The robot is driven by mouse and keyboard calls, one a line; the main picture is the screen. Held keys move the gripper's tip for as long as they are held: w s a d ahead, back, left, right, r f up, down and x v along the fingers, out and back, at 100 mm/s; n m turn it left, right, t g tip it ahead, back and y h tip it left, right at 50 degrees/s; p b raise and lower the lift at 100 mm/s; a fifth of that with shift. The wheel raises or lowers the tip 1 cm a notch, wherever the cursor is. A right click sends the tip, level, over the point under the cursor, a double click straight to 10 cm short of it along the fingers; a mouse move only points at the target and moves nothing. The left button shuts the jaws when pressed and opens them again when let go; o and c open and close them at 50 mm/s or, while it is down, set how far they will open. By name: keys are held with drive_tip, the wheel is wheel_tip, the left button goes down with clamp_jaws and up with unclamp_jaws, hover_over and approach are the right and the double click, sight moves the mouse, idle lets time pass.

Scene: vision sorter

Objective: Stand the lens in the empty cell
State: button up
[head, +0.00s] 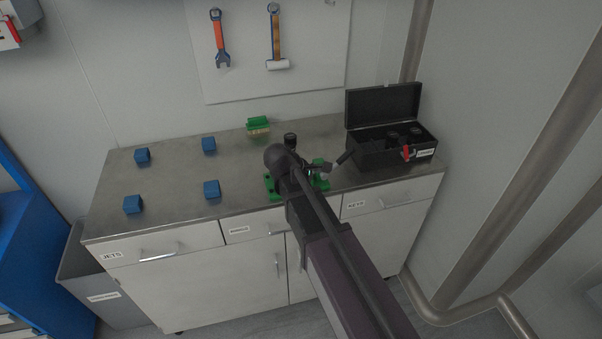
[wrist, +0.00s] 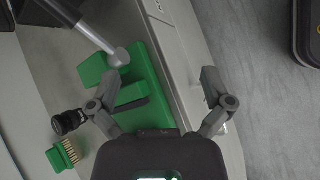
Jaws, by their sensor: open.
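A short black cylinder, which looks like the lens (head: 290,139), stands on the steel top behind my wrist. It also shows in the wrist view (wrist: 68,122), outside and left of the left finger. The black case (head: 365,153) stands open at the right end, with dark round pieces inside; I cannot make out which cell is empty. My gripper (wrist: 161,78) is open and empty, above the green fixture (wrist: 150,75) at the worktop's front edge. The right finger is over the drawer fronts.
A grey lever with a round knob (wrist: 120,57) rises at the fixture, between gripper and case. Several blue blocks (head: 209,145) are spread across the left of the worktop (head: 172,180). The case's raised lid (head: 382,104) stands behind it.

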drive_tip(key=s+d+f+m+g+y+b, duration=0.3)
drive_tip(key=s+d+f+m+y+b, duration=0.2)
drive_tip(key=s+d+f+m, duration=0.5)
drive_tip(key=shift+s+d+f+m+g+y, duration=0.15)
drive_tip(key=shift+s+d+m+g+y, duration=0.15)
drive_tip(key=shift+s+d+m+y, duration=1.45)
drive_tip(key=shift+s+a+m+h, duration=0.15)
drive_tip(key=shift+a+m+h, duration=0.4)
drive_tip(key=shift+m, duration=0.4)
